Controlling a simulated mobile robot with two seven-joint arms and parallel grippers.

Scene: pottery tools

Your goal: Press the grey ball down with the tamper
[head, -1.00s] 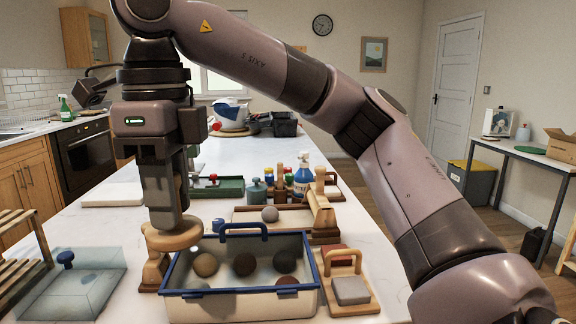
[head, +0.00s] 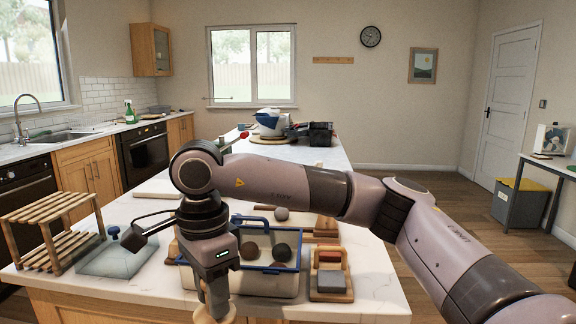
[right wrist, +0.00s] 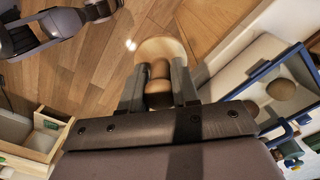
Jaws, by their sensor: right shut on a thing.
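The grey ball (head: 282,214) rests in a shallow wooden tray behind the blue-rimmed bin, in the head view. My right gripper (head: 216,298) is low at the counter's front edge, in front of the bin. It is shut on the wooden tamper, whose pale round disc (right wrist: 165,50) shows in the right wrist view beyond the two fingers (right wrist: 160,90). In the head view my arm partly hides the tamper. The tamper is well apart from the grey ball. My left gripper is not in view.
The blue-rimmed bin (head: 265,284) holds dark balls (head: 281,252) and stands close to my right gripper. A wooden board with a grey block (head: 331,280) lies right of it. A glass-like slab with a blue knob (head: 113,233) and a slatted wooden rack (head: 45,225) stand left.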

